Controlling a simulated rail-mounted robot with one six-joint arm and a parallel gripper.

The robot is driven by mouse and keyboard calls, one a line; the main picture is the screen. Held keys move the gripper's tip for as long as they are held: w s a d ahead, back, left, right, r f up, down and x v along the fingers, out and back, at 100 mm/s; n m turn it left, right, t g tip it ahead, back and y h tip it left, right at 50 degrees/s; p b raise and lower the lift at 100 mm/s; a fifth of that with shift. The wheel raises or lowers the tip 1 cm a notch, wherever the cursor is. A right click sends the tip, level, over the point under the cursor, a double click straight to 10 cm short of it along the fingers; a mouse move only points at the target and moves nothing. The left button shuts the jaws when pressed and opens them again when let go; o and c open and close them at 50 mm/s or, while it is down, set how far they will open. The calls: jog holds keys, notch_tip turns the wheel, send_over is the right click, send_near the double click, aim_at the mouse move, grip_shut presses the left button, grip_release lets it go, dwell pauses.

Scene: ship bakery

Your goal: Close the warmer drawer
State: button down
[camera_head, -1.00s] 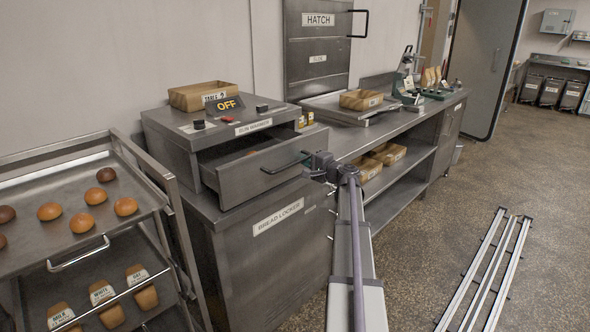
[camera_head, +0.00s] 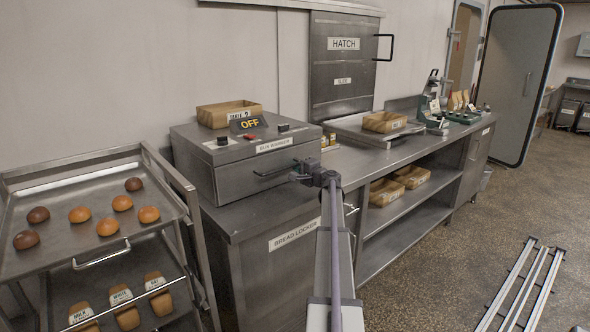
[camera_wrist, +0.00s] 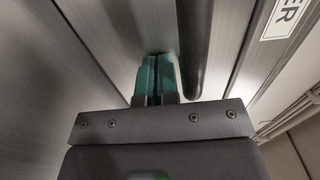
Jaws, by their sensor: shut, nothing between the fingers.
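The bun warmer (camera_head: 215,165) is a grey metal box on the counter with an "OFF" sign on top. Its drawer (camera_head: 240,182) now sits flush with the front, with a dark bar handle (camera_head: 274,170) across it. My gripper (camera_head: 296,177) is at the right end of the handle, in front of the drawer face. In the wrist view, the teal fingers (camera_wrist: 157,75) are together and empty, pointing at the metal front. The dark handle (camera_wrist: 194,45) runs right beside them. Whether the fingertips touch the drawer face I cannot tell.
The bread locker (camera_head: 285,260) is below the warmer. A rack with trays of buns (camera_head: 90,230) stands close on the left. Open shelves (camera_head: 410,208) and a counter with a wooden box (camera_head: 384,122) run to the right. The floor (camera_head: 440,270) in front is mostly clear.

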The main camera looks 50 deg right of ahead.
jog(key=shift+w+d, duration=0.1)
jog(key=shift+w, duration=0.2)
jog(key=s+a, duration=0.2)
jog(key=s, duration=1.2)
jog(key=shift+s+a, duration=0.15)
jog(key=shift+s, duration=0.05)
